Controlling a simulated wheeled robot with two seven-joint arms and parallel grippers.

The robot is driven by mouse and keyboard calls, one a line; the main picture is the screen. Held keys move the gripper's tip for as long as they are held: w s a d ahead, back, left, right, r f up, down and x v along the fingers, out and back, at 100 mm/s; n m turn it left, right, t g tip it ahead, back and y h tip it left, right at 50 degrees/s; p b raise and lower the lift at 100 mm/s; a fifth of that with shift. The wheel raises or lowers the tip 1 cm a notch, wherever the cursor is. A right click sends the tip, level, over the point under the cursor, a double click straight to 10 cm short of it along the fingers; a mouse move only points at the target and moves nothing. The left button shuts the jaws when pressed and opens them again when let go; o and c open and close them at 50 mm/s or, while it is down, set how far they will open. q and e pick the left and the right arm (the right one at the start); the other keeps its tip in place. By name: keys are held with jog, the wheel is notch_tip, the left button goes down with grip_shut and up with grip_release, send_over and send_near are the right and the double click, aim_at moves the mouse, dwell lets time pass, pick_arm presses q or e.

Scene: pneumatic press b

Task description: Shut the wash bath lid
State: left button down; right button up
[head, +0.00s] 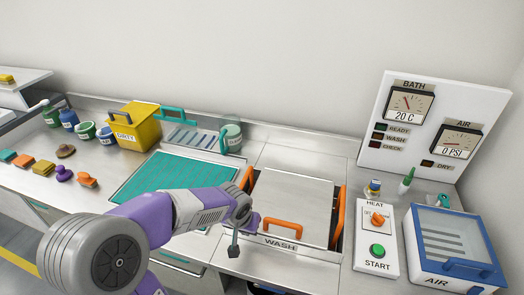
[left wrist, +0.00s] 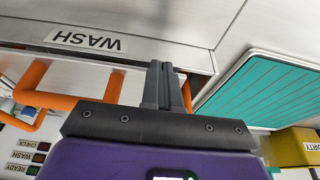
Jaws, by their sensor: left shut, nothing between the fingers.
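The wash bath lid (head: 292,203) is a pale metal panel with an orange handle (head: 283,224) along its front edge. It lies about flat over the bath behind the WASH label (head: 280,243); I cannot tell whether it is fully seated. Orange side handles (head: 336,215) stand at its right and left edges. My left gripper (head: 233,251) is shut and empty, in front of the bath's left front corner. In the left wrist view its closed fingers (left wrist: 165,85) are beside the WASH label (left wrist: 87,41), with orange handles (left wrist: 60,100) to the left. My right gripper is not in view.
A teal ribbed mat (head: 170,178) lies left of the bath, with a yellow DIRTY bin (head: 134,127) behind it. The HEAT/START box (head: 376,242) and blue-framed AIR box (head: 455,245) stand to the right. The gauge panel (head: 430,123) rises behind them.

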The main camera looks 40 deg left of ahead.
pick_arm(q)
jog(key=shift+f+b, duration=0.3)
jog(key=shift+f, duration=0.3)
jog(key=shift+r, duration=0.1)
jog(key=shift+r+p, duration=0.55)
jog(key=shift+r, duration=0.05)
jog(key=s+d+r+p, duration=0.2)
jog(key=s+r+p, duration=0.3)
jog(key=s+r, duration=0.2)
notch_tip(320, 180, up, 3)
jog(key=shift+d+f, duration=0.1)
jog(key=shift+d, duration=0.05)
